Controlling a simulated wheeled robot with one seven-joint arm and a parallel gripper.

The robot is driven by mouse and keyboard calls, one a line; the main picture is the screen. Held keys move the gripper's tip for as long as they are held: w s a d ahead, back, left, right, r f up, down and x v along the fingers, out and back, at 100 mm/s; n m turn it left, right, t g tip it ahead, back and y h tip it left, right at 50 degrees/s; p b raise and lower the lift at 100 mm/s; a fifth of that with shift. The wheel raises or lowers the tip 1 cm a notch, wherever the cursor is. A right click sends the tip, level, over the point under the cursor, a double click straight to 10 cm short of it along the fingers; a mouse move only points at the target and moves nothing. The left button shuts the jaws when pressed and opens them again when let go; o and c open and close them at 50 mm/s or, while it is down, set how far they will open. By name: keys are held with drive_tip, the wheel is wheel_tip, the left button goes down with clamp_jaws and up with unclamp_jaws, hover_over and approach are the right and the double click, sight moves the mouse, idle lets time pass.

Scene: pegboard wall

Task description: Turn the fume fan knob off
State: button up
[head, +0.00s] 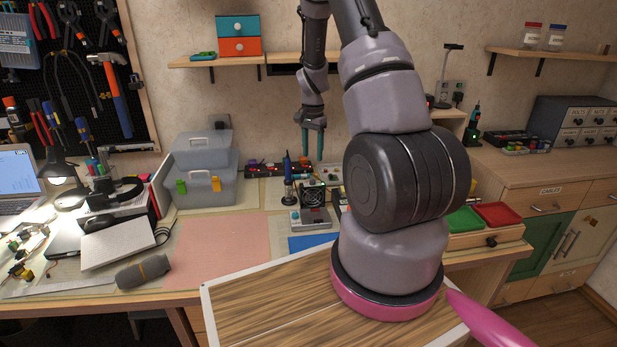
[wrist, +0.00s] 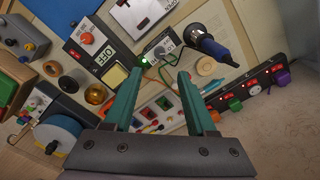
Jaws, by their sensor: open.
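In the head view, a small dark fan unit (head: 313,194) with a round grille stands on the workbench. My gripper (head: 313,156) hangs above and behind it, fingers pointing down. In the wrist view, my gripper (wrist: 159,74) is open with nothing between its green fingers. Just beyond the fingertips is a small labelled grey box (wrist: 161,48) with a lit green light; it may be the fan unit, but I cannot be sure. I cannot make out the fan knob or its setting. A red knob (wrist: 87,38) sits on a separate panel with a display.
A blue-handled soldering iron (wrist: 215,45) stands close to the fingertips. A yellow-brown reel (wrist: 97,94) and a blue spool (wrist: 58,135) crowd the left. The pink mat (head: 222,250) is clear.

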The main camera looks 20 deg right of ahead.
sight(313, 180)
wheel_tip(313, 180, down, 10)
drive_tip(key=shift+r, duration=0.2)
clamp_jaws()
